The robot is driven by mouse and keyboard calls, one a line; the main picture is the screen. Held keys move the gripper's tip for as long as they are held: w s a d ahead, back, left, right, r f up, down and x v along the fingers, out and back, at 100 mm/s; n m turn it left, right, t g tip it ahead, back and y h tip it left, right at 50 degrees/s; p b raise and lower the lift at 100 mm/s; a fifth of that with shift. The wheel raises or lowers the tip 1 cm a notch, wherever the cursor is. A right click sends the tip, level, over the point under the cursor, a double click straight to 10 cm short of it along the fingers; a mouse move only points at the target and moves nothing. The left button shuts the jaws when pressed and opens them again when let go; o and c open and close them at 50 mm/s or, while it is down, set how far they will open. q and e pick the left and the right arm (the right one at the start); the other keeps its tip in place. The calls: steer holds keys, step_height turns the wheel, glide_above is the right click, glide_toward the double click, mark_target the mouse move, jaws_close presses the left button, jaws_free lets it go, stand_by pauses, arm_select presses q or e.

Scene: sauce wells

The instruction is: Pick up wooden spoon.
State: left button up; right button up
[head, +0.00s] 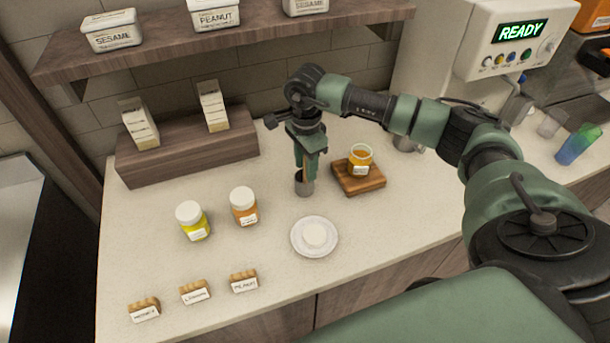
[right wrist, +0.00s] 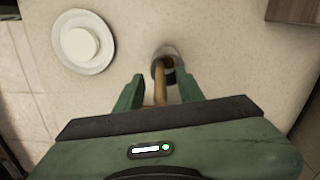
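The wooden spoon (right wrist: 160,92) stands in a small grey metal cup (head: 304,188) on the counter. In the right wrist view its tan handle rises from the cup (right wrist: 163,54) toward me. My right gripper (right wrist: 158,92) points down over the cup, its green fingers on either side of the handle. A gap shows between the handle and each finger, so the gripper is open and not closed on it. In the head view the right gripper (head: 309,160) hides most of the spoon. The spoon's lower end is hidden inside the cup. My left gripper is not in view.
A white plate (head: 301,246) with a white round item is in front of the cup. A wooden board (head: 372,186) with an amber jar (head: 360,160) is to its right. Two white-lidded jars (head: 243,206) stand left. Labelled blocks (head: 194,292) line the front. A shelf (head: 250,34) overhangs the back.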

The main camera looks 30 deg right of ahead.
steer(key=shift+f, duration=0.25)
jaws_close()
stand_by(1.3)
